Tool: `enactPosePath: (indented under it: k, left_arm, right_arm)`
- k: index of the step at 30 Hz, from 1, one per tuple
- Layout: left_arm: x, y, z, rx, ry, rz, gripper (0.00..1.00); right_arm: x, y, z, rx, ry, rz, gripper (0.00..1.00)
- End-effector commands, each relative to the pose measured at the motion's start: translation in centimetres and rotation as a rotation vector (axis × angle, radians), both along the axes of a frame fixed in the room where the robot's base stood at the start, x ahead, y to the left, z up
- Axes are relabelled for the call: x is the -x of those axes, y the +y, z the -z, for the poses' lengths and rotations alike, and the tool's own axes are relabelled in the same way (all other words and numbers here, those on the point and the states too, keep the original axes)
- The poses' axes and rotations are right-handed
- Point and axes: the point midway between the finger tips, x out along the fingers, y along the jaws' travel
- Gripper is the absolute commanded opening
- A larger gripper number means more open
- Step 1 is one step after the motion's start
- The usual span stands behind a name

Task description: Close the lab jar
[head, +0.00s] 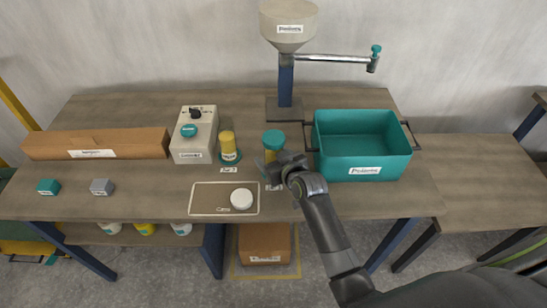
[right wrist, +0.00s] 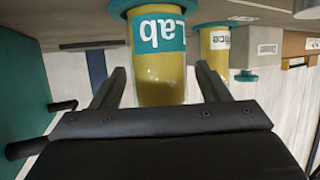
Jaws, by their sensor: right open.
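The lab jar (head: 271,156) stands on the table, yellow-bodied with a teal top (head: 273,139) in the head view. In the right wrist view, which is upside down, the jar (right wrist: 160,85) shows a teal base and a teal and white "Lab" label. My right gripper (head: 273,168) is open at the jar's near side; in the wrist view its fingers (right wrist: 165,88) stand apart on either side of the yellow body. I cannot tell whether they touch it. The wrist view hides the jar's upper end. A white round cap (head: 241,198) lies on a brown mat (head: 205,200). My left gripper is not in view.
A second yellow jar (head: 228,145) stands left of the lab jar, beside a white box (head: 194,150) with a knob. A teal bin (head: 362,160) stands close on the right, and a funnel stand (head: 286,80) behind.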

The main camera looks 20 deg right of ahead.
Motion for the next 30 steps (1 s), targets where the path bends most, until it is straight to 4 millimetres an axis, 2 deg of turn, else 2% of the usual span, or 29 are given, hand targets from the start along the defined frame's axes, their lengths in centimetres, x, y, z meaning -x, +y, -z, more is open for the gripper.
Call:
enactPosePath:
  k: [8, 21, 30]
  left_arm:
    - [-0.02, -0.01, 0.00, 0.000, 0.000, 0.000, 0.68]
    - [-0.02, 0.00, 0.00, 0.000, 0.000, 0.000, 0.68]
    - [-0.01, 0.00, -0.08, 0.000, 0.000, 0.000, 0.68]
  right_arm:
    - [0.02, -0.02, 0.01, 0.000, 0.000, 0.000, 0.69]
    - [0.04, -0.03, 0.01, 0.000, 0.001, 0.000, 0.13]
    - [-0.03, -0.01, -0.77, 0.000, -0.003, 0.000, 0.13]
